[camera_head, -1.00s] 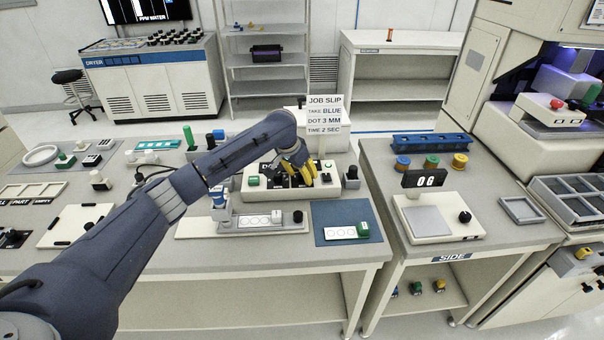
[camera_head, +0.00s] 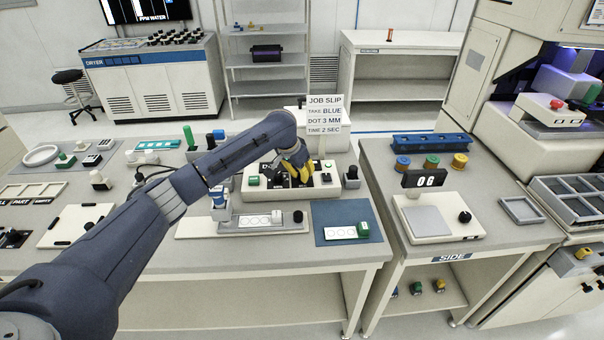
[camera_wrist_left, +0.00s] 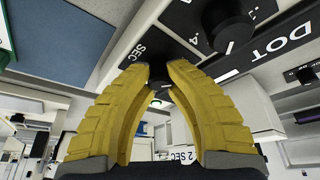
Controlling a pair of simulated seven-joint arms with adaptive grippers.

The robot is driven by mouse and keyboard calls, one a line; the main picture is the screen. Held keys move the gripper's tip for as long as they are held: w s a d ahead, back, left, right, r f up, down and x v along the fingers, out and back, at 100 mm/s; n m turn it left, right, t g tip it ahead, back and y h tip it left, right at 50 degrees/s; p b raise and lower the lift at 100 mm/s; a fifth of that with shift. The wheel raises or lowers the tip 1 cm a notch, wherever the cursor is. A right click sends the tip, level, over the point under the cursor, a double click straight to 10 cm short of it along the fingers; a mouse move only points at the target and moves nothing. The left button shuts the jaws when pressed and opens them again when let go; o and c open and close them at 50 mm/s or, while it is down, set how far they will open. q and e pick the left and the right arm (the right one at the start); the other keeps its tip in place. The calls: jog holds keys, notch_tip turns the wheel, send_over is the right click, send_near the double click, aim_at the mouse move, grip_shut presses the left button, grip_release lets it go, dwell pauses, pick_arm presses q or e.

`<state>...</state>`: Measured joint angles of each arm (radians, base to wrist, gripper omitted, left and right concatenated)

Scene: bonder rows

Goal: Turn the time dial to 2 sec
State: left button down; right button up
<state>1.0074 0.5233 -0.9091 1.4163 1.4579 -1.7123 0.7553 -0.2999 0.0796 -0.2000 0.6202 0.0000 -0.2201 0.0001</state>
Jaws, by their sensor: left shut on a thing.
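The white control box (camera_head: 262,193) with dark dial panels sits on the middle bench. My left gripper (camera_head: 302,180), with yellow fingers, reaches down onto its panel. In the left wrist view its fingers (camera_wrist_left: 163,72) are closed around a small black dial (camera_wrist_left: 160,82) beside the "SEC" marking. The fingers hide most of this dial, so its pointer setting cannot be read. A second black dial (camera_wrist_left: 230,30) by the "DOT" label stands apart from the fingers. The job slip (camera_head: 325,115) behind the box reads blue, dot 3 mm, time 2 sec. My right gripper is not in view.
In front lie a fixture with a white strip (camera_head: 262,221) and a blue mat (camera_head: 333,235). A display reading 06 (camera_head: 424,179) stands on the side bench. My left arm crosses the left bench.

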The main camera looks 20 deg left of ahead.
pick_arm(q)
jog(key=shift+m, duration=0.3)
jog(key=m, duration=0.2)
jog(key=m+g+h, duration=0.1)
jog(key=m, duration=0.1)
jog(key=shift+r+h, duration=0.1)
jog(key=shift+h, duration=0.2)
jog(key=m, duration=0.2)
jog(key=m+g+h, duration=0.1)
jog(key=m, duration=0.2)
jog(key=shift+d+g, duration=0.1)
jog(key=shift+g, duration=0.2)
jog(key=shift+m, duration=0.3)
jog(key=c, duration=1.2)
grip_release()
jog(key=v, duration=1.2)
jog(key=shift+w, duration=0.1)
